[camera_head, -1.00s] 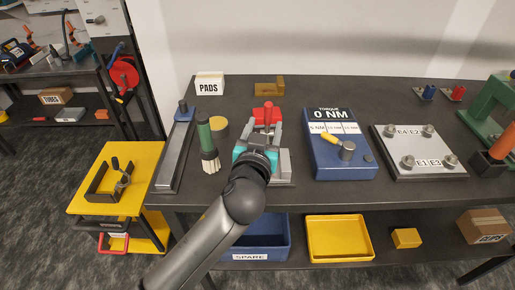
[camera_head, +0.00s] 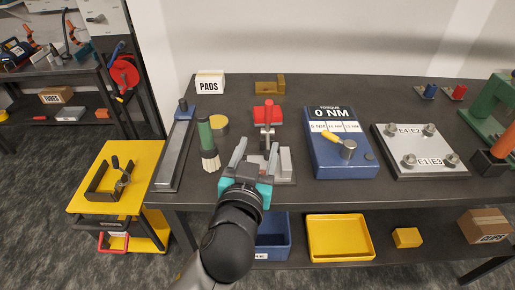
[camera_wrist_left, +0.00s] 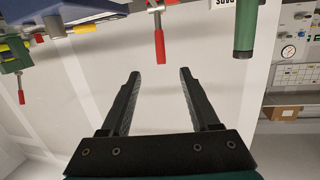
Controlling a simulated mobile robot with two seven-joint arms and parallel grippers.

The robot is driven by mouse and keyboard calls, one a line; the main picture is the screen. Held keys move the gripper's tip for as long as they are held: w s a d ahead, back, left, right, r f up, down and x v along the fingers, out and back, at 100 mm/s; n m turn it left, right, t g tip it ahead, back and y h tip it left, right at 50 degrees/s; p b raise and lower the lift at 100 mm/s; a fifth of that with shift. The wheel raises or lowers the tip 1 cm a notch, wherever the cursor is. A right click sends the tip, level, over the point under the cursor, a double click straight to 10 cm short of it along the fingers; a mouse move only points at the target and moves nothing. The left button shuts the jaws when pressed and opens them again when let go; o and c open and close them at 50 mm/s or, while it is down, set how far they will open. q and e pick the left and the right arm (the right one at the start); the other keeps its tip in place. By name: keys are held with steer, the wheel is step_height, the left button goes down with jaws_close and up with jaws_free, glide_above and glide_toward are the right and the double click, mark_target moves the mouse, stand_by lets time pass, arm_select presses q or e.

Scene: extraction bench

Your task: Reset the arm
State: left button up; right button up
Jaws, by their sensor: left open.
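My left gripper (camera_head: 256,152) is open and empty over the front edge of the bench (camera_head: 300,193). Its teal body and two grey fingers point toward a clamp with a red top (camera_head: 267,114), which stands just beyond the fingertips. The gripper partly hides the clamp's grey base. In the left wrist view the two dark fingers (camera_wrist_left: 159,75) are spread, with nothing between them. A red handle (camera_wrist_left: 159,46) hangs at the top of that view, beyond the fingers. My right gripper is not in view.
Left of the gripper stand a green-handled brush (camera_head: 206,140) and a long metal bar (camera_head: 175,157). To the right are a blue torque box (camera_head: 336,172) and a bolted plate (camera_head: 420,168). Yellow (camera_head: 340,257) and blue bins (camera_head: 272,252) sit on the lower shelf.

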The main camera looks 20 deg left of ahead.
arm_select(q)
steer(key=s+a+f+g, duration=0.5)
steer(key=s+f+g, duration=0.2)
steer(key=f, duration=0.5)
steer(key=s+f+m+g+h, duration=0.2)
steer(key=s+f+g, duration=0.45)
steer(key=s, duration=0.65)
step_height(320, 180, down, 25)
steer(key=s+b, duration=0.2)
steer(key=b, duration=0.1)
steer(key=s+a+f+g+b, duration=0.2)
steer(key=s+f, duration=1.3)
steer(key=f, duration=0.1)
steer(key=shift+a+f+m+y+b, duration=0.25)
steer(key=shift+a+m+y+b, duration=0.05)
steer(key=shift+m, duration=0.1)
